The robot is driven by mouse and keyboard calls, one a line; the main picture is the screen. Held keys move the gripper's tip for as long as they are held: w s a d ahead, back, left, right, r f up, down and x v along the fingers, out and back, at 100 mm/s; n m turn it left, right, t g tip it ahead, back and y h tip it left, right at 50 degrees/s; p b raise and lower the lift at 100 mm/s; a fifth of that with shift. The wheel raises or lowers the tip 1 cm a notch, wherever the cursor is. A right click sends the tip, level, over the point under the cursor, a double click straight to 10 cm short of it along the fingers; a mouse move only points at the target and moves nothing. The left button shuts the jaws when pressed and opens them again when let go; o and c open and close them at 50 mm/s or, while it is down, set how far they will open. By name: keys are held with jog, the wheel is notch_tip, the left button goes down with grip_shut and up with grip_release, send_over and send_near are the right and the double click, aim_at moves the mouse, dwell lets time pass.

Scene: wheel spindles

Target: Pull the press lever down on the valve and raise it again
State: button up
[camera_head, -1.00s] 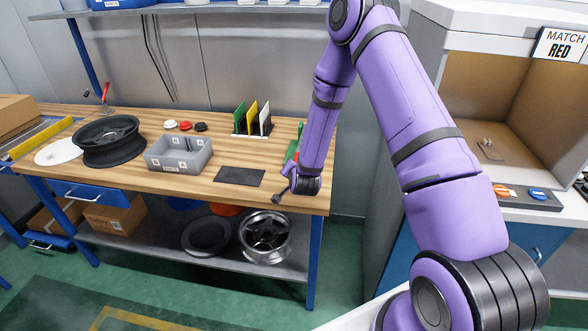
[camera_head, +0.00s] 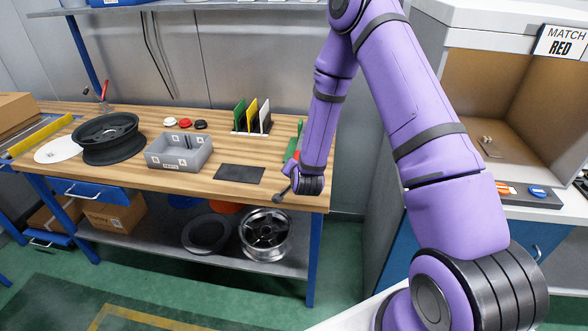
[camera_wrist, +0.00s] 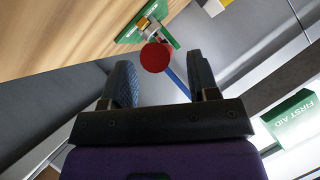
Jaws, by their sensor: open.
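In the wrist view a green base plate (camera_wrist: 143,22) lies at the bench's edge with a small metal fixture (camera_wrist: 150,29) on it, apparently the valve. A round red knob (camera_wrist: 155,57), apparently the press lever's end, shows between my fingers in the picture. My gripper (camera_wrist: 160,64) is open, its two dark fingers to either side of the knob in this view; I cannot tell how far the knob lies beyond them. In the head view my gripper (camera_head: 282,197) is at the bench's front right corner. A green part (camera_head: 293,144) shows beside my forearm, which hides most of it.
The wooden bench (camera_head: 225,191) carries a dark pad (camera_head: 240,173), a grey bin (camera_head: 180,155), upright coloured plates (camera_head: 252,118) and a black wheel rim (camera_head: 108,140). A red-handled item (camera_head: 104,92) stands at the back left. A cabinet (camera_head: 475,95) stands to the right.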

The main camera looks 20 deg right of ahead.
jog(key=v, duration=0.7)
jog(key=shift+s+r, duration=0.2)
jog(key=shift+s, duration=0.1)
jog(key=shift+a, duration=0.1)
jog(key=s+a+r+n+g+y, duration=0.1)
jog(key=s+r+n+y, duration=0.15)
jog(key=r, duration=0.85)
jog(key=s+a+r+n+g+y, duration=0.15)
jog(key=s+r+n, duration=0.25)
jog(key=r, duration=0.7)
jog(key=s+r+n+g, duration=0.1)
jog(key=s+r, duration=0.3)
jog(key=s, duration=0.4)
jog(key=s+d+r+n+g, duration=0.1)
jog(key=s+r, duration=0.3)
jog(key=s, duration=0.4)
jog(key=s+d+r+n+g+h, duration=0.1)
jog(key=s+r+n+g, duration=0.1)
jog(key=s+r, duration=0.3)
jog(key=s, duration=0.3)
